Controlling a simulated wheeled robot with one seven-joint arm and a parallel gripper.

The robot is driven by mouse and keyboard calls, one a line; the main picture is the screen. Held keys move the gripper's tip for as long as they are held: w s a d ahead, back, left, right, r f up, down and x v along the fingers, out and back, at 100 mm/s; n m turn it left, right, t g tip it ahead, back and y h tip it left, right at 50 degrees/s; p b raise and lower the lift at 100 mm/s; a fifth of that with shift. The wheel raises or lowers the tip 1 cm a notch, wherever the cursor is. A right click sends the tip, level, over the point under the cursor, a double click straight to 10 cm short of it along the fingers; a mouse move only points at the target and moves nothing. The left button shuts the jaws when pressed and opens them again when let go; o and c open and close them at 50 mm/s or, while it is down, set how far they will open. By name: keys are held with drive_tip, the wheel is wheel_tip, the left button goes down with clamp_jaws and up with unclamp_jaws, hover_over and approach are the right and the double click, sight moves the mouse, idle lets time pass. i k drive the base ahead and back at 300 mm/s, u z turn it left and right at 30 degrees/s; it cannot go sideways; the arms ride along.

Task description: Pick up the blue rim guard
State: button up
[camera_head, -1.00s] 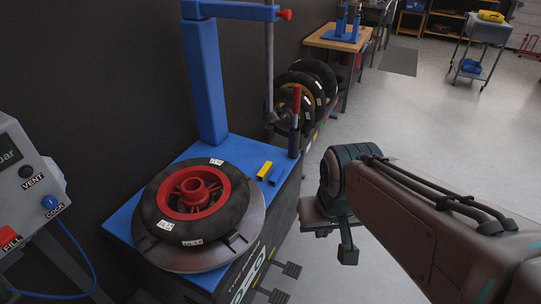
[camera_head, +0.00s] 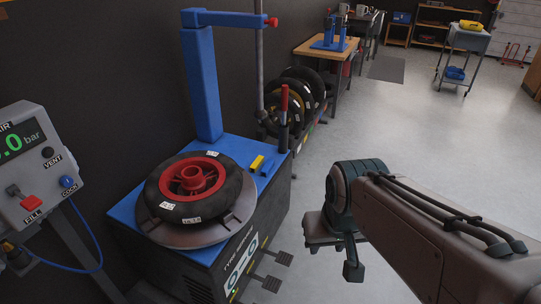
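The blue rim guard (camera_head: 268,167) is a small blue block lying on the blue top of the tyre machine (camera_head: 128,212), beside a similar yellow block (camera_head: 257,163). It sits right of the tyre. My gripper (camera_head: 333,258) hangs at the end of my arm, right of the machine and over the floor. It is well apart from the rim guard. One finger hangs at its right side and looks spread from the other, which is mostly hidden; the gripper looks open, with nothing seen in it.
A tyre (camera_head: 225,199) with a red rim (camera_head: 193,181) lies on the machine's turntable. A blue column (camera_head: 201,84) and a red-handled lever (camera_head: 284,103) stand up behind. An air panel (camera_head: 31,179) is at left.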

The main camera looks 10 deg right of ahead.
sight(266, 168)
drive_tip(key=z, duration=1.15)
drive_tip(key=i, duration=3.15)
drive_tip(key=u, duration=4.4)
drive_tip(key=i, duration=0.5)
drive_tip(key=u, duration=0.05)
